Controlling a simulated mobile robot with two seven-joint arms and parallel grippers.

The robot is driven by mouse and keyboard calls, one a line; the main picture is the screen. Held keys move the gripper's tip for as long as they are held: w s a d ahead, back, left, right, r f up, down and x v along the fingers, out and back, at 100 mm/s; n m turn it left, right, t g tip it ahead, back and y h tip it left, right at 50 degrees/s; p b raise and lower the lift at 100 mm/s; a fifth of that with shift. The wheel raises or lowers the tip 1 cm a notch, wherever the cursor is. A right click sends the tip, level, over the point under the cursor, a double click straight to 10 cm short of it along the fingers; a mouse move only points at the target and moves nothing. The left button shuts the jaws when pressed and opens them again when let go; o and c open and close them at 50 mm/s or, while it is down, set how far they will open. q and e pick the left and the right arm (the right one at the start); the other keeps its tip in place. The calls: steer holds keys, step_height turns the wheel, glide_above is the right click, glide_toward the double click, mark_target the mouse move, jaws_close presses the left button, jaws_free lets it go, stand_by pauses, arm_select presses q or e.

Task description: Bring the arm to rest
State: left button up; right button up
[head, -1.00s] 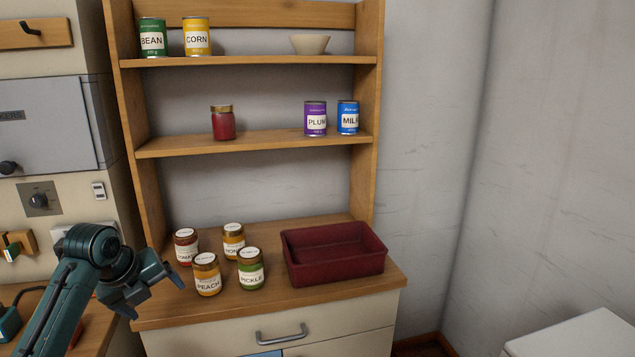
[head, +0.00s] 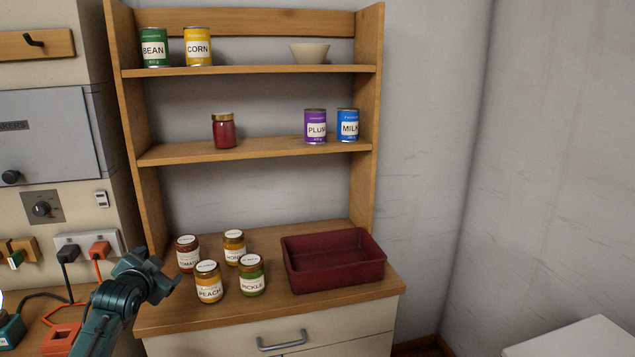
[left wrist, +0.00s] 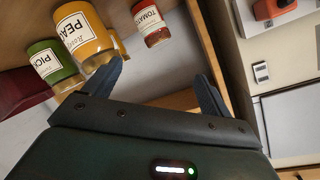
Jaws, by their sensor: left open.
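My left gripper (head: 170,281) is at the lower left in the head view, in front of the left edge of the wooden counter (head: 190,318). In the left wrist view its two fingers (left wrist: 160,80) stand apart with nothing between them. Beyond the fingers, that view shows the peach jar (left wrist: 85,38), the pickle jar (left wrist: 50,62) and the tomato jar (left wrist: 151,24). My right gripper shows in neither view.
On the counter stand the tomato (head: 187,258), honey (head: 234,250), peach (head: 208,285) and pickle (head: 251,278) jars, beside a dark red tub (head: 335,275). Shelves above hold cans, a red jar (head: 223,132) and a bowl (head: 309,53). Plugs and cables (head: 68,252) are at left.

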arm_select(q)
step_height(320, 180, up, 5)
steer(key=w+n+t, duration=0.1)
steer(key=n+t, duration=0.2)
steer(key=n, duration=0.1)
steer(key=s+d+f+m+g+h, duration=0.1)
steer(key=s+d+f+g+h, duration=0.1)
steer(key=s+d+f, duration=0.55)
steer(key=s+d+f+g+h, duration=0.1)
steer(key=s+d+f, duration=0.4)
steer(key=s+f, duration=0.55)
steer(key=s+d+f+g, duration=0.1)
steer(key=s+d+f, duration=0.2)
steer(key=s, duration=0.4)
steer(key=s+d+f+g+h, duration=0.1)
steer(key=s+d+f, duration=0.1)
steer(key=s, duration=0.5)
steer(key=s+d+f+g+h, duration=0.1)
steer(key=s+d+f, duration=0.2)
steer(key=s, duration=0.4)
steer(key=shift+s+d+f+n+g, duration=0.3)
steer(key=shift+s+d, duration=0.05)
steer(key=shift+d, duration=0.3)
steer(key=shift+c, duration=0.3)
